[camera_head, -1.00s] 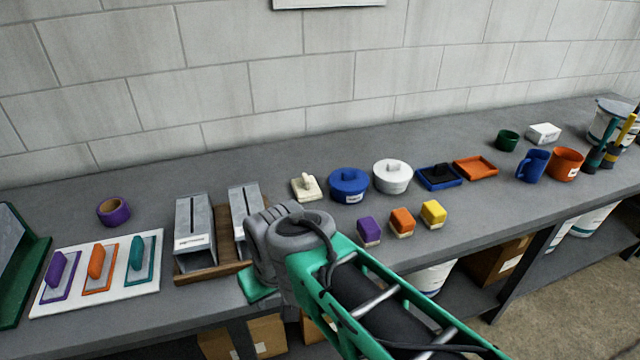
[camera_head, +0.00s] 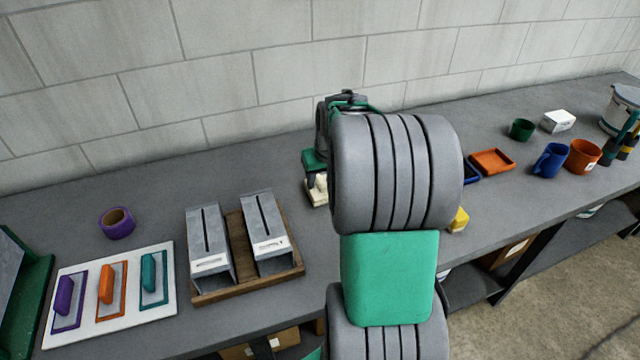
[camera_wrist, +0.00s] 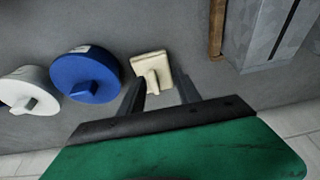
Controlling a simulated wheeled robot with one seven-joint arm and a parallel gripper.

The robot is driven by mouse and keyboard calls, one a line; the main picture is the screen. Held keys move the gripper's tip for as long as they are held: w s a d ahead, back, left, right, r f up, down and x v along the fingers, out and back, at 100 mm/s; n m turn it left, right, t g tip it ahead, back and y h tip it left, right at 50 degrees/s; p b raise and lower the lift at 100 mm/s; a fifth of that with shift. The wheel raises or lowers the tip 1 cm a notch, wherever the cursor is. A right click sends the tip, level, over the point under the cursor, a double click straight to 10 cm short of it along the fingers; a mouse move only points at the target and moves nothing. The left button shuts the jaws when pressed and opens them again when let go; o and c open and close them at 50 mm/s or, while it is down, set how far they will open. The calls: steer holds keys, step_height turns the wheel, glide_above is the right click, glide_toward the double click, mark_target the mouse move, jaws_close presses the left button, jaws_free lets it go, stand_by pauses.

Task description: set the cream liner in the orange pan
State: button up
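The cream liner (camera_head: 318,191), a small flat block with a raised handle, lies on the bench, partly hidden by my arm in the head view. It shows clearly in the wrist view (camera_wrist: 150,66). My gripper (camera_wrist: 161,84) is open, its two dark fingers apart with the liner's handle between them in that view; I see no contact, and the height gap is unclear. In the head view my gripper (camera_head: 313,180) is just above the liner. The orange pan (camera_head: 492,161), shallow and square, sits empty on the bench to the right.
A blue lidded pot (camera_wrist: 87,75) and a white lidded pot (camera_wrist: 30,88) stand beside the liner. A blue pan (camera_head: 472,172) is next to the orange pan, mostly hidden by my arm. Metal holders (camera_head: 262,222) in a wooden tray stand nearer left.

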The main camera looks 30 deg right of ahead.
mark_target(321, 179)
steer(key=w+d+f, duration=0.1)
steer(key=f, duration=0.1)
steer(key=w+d+f+p, duration=0.1)
steer(key=w, duration=0.1)
steer(key=w+d+f+p, duration=0.1)
steer(key=w+f, duration=0.1)
steer(key=shift+d+f, duration=0.15)
steer(key=shift+f, duration=0.2)
steer(key=shift+w+f+t, duration=0.2)
steer(key=shift+f+t, duration=0.1)
steer(key=shift+f, duration=0.15)
steer(key=shift+c, duration=0.4)
jaws_close()
